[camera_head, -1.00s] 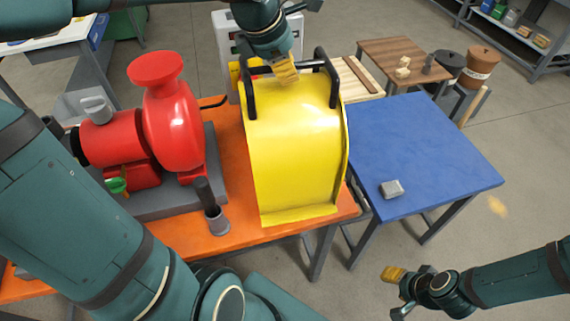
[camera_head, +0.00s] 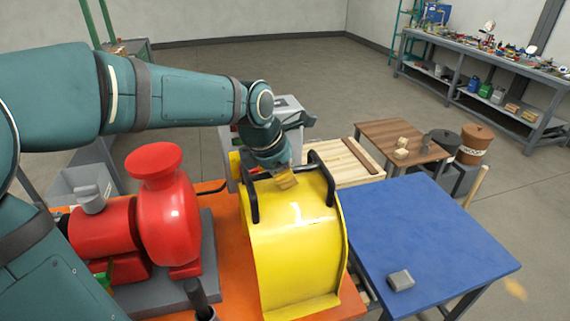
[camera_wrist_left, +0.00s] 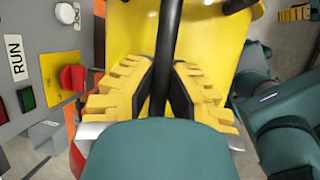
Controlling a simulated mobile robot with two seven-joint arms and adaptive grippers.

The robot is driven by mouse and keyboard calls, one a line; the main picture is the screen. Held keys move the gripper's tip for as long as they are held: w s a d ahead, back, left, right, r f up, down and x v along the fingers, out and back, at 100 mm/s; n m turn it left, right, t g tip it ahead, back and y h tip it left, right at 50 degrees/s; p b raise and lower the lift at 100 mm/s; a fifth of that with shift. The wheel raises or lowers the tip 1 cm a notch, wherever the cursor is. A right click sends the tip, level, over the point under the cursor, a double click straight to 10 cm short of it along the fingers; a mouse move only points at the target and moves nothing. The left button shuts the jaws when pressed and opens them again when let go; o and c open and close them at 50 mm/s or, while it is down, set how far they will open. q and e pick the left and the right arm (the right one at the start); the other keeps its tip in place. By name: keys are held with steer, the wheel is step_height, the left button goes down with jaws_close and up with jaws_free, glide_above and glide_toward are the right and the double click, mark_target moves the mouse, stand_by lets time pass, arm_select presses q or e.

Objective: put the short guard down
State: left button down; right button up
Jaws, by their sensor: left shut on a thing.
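The short guard (camera_head: 298,248) is a yellow curved cover with two black handles, upright over the right part of the orange bench (camera_head: 228,262), right of the red pump. I cannot tell whether its lower edge touches the bench. My left gripper (camera_head: 286,181) is at its top, between the handle ends. In the left wrist view my left gripper (camera_wrist_left: 160,88) is shut on a black handle bar (camera_wrist_left: 165,45) of the guard. A ridged yellow piece (camera_wrist_left: 294,13) at that view's upper right looks like my right gripper's fingers; its opening cannot be made out.
The red pump (camera_head: 168,215) stands close left of the guard. A blue table (camera_head: 430,235) on the right is mostly free, with a small grey block (camera_head: 400,280) near its front. A control panel (camera_wrist_left: 40,85) lies left of my gripper. A wooden pallet-like top (camera_head: 345,165) is behind.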

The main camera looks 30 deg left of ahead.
arm_select(q)
steer(key=shift+f+b, duration=0.3)
steer(key=shift+f, duration=1.9)
steer(key=c, duration=1.1)
jaws_free()
steer(key=shift+f, duration=0.1)
steer(key=shift+c, duration=0.2)
steer(key=shift+r, duration=0.2)
steer(key=p+v, duration=0.1)
steer(key=v, duration=1.1)
steer(key=shift+p, duration=0.4)
steer(key=shift+s+d+f, duration=0.1)
